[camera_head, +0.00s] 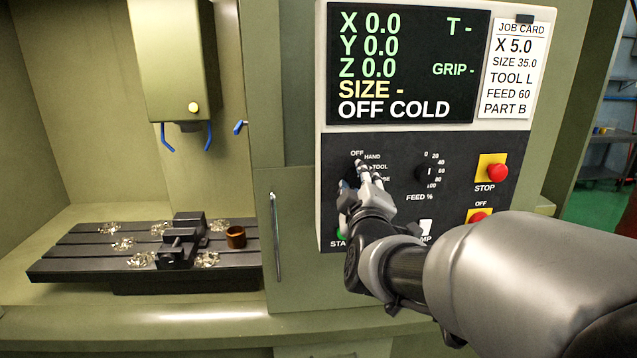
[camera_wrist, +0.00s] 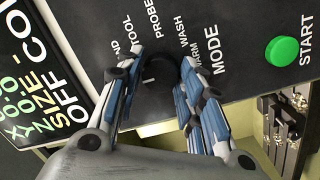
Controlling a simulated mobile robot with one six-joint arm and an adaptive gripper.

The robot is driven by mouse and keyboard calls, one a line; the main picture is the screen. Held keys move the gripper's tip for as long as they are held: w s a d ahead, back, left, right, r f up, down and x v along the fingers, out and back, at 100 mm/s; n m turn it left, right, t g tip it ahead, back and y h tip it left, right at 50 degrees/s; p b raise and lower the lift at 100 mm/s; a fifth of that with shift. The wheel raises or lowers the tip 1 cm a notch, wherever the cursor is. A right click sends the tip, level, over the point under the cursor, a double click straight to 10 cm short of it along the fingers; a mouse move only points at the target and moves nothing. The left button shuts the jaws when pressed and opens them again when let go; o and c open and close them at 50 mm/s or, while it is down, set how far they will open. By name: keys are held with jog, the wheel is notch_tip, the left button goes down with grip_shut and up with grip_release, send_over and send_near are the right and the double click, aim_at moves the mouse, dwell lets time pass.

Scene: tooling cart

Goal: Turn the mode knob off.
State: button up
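The mode knob (camera_wrist: 160,72) is a round black knob on the dark panel. In the wrist view it lies between the two fingers of my gripper (camera_wrist: 161,58), with the labels PROBE, WASH and MODE around it. A small pale mark shows low on its face, but I cannot read its setting from it. The fingers are apart, one on each side of the knob; I cannot tell whether they press on it. In the head view my gripper (camera_head: 361,176) is at the panel below the OFF label and covers most of the knob. The display (camera_head: 408,65) reads OFF COLD.
The feed dial (camera_head: 424,173) is just right of my gripper. A red STOP button (camera_head: 497,173) is farther right. The green START button (camera_wrist: 283,50) is below the knob. A vise (camera_head: 182,243) and a brown cup-like part (camera_head: 236,238) sit on the machine table.

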jog(key=o, duration=0.4)
jog(key=shift+c, duration=0.2)
jog(key=s+a, duration=0.1)
jog(key=s, duration=1.1)
jog(key=shift+a, duration=0.15)
jog(key=shift+f, duration=0.1)
jog(key=s+a+f+m+g+y+b, duration=0.2)
jog(key=s+a+f+m+g+y, duration=0.15)
jog(key=s+f+g, duration=0.55)
jog(key=s+d+f+m+g, duration=0.2)
jog(key=s+f+m, duration=0.1)
jog(key=s+f, duration=0.2)
jog(key=s+d+f+m+g+h+b, duration=0.1)
jog(key=s+f, duration=0.4)
jog(key=s, duration=0.5)
jog(key=d+m+g, duration=0.1)
jog(key=d+m, duration=0.1)
jog(key=shift+f+m, duration=0.25)
jog(key=shift+m, duration=0.1)
